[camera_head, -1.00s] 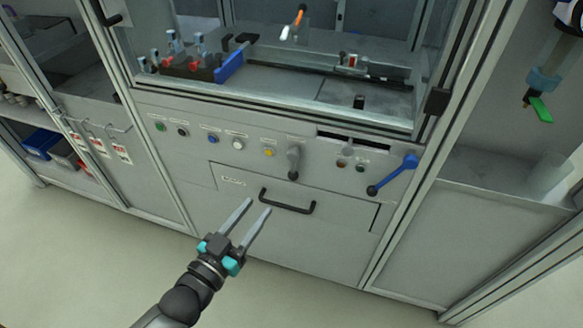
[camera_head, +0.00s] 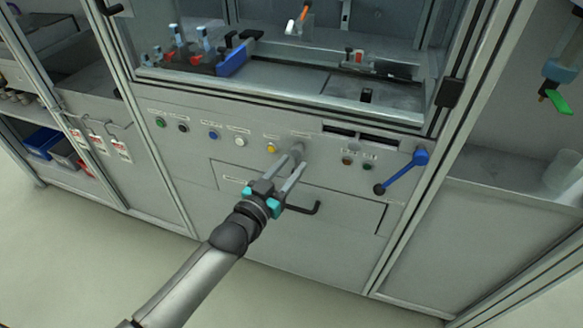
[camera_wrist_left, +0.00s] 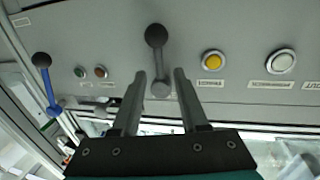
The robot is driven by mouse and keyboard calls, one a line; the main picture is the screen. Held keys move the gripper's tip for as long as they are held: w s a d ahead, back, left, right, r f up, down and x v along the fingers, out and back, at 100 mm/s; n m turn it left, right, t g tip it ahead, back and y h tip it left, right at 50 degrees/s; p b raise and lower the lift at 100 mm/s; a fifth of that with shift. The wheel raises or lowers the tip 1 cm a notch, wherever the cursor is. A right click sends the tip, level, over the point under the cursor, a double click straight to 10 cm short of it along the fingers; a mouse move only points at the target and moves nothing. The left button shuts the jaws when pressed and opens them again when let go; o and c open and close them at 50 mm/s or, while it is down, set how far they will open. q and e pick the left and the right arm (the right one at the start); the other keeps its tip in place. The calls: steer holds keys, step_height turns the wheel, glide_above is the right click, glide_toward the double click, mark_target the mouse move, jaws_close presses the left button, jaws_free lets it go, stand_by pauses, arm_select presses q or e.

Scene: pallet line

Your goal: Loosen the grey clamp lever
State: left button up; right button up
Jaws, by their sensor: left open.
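The grey clamp lever (camera_head: 297,149) is on the front panel, to the right of the yellow button. In the head view my left gripper (camera_head: 289,164) is in front of it and hides its lower part. The lever also shows in the left wrist view (camera_wrist_left: 158,60), with its dark ball knob at the top and its round hub lower down. My left gripper (camera_wrist_left: 159,75) is open there, with one fingertip on each side of the lever's hub end. I cannot tell how far the tips are from the panel. My right gripper is not in view.
A blue lever (camera_head: 403,172) with a dark knob is to the right on the panel. A yellow button (camera_head: 271,147) and a white button (camera_head: 240,141) sit to the left. A drawer with a black handle (camera_head: 316,210) is below. Open floor (camera_head: 100,270) lies in front.

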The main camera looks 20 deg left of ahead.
arm_select(q)
steer(key=shift+w+d, duration=0.15)
steer(key=shift+w, duration=0.3)
steer(key=shift+c, duration=0.2)
jaws_close()
stand_by(1.0)
